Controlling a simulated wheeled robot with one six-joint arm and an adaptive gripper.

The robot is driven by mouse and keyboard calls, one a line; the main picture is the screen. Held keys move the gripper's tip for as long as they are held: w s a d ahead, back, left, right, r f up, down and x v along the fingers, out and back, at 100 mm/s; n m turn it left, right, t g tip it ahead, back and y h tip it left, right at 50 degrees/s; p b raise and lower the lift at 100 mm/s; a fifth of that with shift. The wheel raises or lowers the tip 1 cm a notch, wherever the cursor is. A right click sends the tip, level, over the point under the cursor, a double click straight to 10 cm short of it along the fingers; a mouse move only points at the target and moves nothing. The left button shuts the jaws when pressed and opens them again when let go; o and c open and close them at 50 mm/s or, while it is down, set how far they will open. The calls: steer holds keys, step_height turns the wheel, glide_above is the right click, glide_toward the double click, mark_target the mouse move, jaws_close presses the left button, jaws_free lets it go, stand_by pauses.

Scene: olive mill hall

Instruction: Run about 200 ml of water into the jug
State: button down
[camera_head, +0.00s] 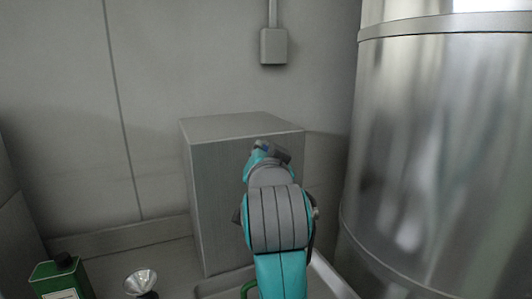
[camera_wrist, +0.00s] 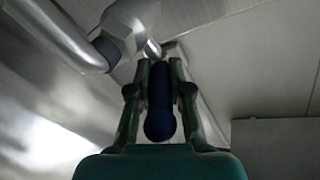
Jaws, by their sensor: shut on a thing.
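My gripper (camera_wrist: 160,68) is shut on a dark blue lever (camera_wrist: 159,115), which lies between its two fingers in the wrist view. A metal tap (camera_wrist: 128,30) with a curved spout is just beyond the fingertips at the upper left. I cannot see whether water runs, as the spout's mouth is out of view. In the head view my arm hides most of the gripper and the tap. A green curved piece (camera_head: 248,288) shows beside my arm at the bottom edge; I cannot tell whether it belongs to the jug. No whole jug is visible.
A grey box (camera_head: 222,200) stands behind my arm. A large shiny metal tank (camera_head: 440,150) fills the right side. A green container (camera_head: 60,281) and a metal funnel (camera_head: 140,281) are at the lower left. A pale rim (camera_head: 330,278) runs right of my arm.

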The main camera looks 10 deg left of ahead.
steer(key=c, duration=1.1)
jaws_free()
steer(key=v, duration=1.2)
steer(key=shift+f, duration=0.1)
